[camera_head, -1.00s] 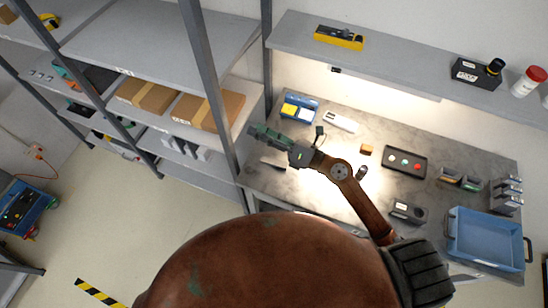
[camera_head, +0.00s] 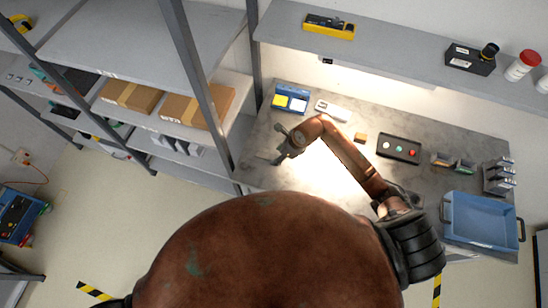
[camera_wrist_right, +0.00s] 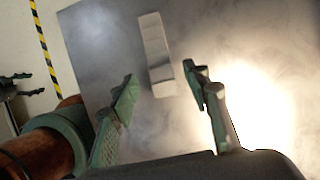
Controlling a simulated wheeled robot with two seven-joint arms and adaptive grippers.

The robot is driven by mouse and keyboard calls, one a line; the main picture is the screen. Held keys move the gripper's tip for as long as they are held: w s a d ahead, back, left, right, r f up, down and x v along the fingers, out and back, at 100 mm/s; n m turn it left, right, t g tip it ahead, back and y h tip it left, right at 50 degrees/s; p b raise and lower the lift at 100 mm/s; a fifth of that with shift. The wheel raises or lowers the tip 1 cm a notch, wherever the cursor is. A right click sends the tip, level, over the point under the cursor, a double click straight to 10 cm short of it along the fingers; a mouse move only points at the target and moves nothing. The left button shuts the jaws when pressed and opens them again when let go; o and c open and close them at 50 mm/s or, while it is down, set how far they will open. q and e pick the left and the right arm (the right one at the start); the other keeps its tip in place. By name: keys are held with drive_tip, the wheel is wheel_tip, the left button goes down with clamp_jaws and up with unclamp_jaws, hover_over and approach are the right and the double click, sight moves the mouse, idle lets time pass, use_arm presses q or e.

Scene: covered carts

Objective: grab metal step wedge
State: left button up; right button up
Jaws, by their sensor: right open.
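The metal step wedge (camera_wrist_right: 155,50) is a pale grey stepped bar lying on the grey worktop. In the right wrist view it lies ahead of my right gripper (camera_wrist_right: 159,76), its near end between the lines of the two green fingers. The fingers are open, apart and empty. In the head view my right gripper (camera_head: 286,152) is over the left part of the bench, and the wedge cannot be made out clearly there. Dark finger-like shapes at the left edge of the wrist view may be my left gripper, but its state is unclear.
On the bench stand a blue bin with yellow and white items (camera_head: 290,101), a white device (camera_head: 333,110), a small orange-brown block (camera_head: 360,137), a dark button panel (camera_head: 398,149) and a blue tray (camera_head: 447,218). A shelf (camera_head: 400,55) runs above the bench; a rack upright (camera_head: 205,100) stands left.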

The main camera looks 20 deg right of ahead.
sight(274, 157)
drive_tip(key=shift+p+x, duration=0.3)
drive_tip(key=shift+x, duration=1.4)
drive_tip(key=shift+w, duration=0.1)
drive_tip(key=shift+c, duration=0.5)
clamp_jaws()
